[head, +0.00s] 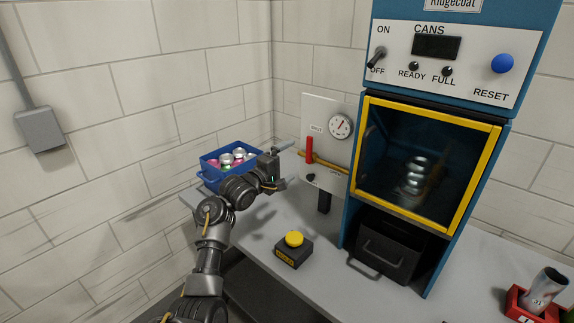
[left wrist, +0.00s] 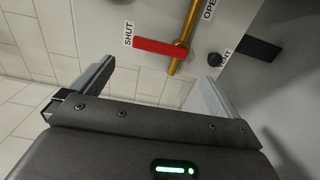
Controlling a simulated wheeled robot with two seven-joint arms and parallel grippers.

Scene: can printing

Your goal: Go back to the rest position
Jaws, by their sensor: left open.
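My left gripper (head: 287,165) is open and empty, in front of the valve panel (head: 322,112) on the back wall. In the left wrist view the two fingers of my left gripper (left wrist: 156,78) stand wide apart with nothing between their tips. The red valve lever (head: 309,150) stands upright, across the brass pipe (head: 325,163). In the left wrist view the red lever (left wrist: 160,46) points at the SHUT label (left wrist: 128,34), with a gap between it and the fingers. My right gripper is not in view.
A blue crate of cans (head: 212,177) stands behind my left arm. A yellow button (head: 294,239) on a black box sits on the bench. The blue machine (head: 355,215) with cans behind its window stands right. A red holder (head: 517,303) with a can is at far right.

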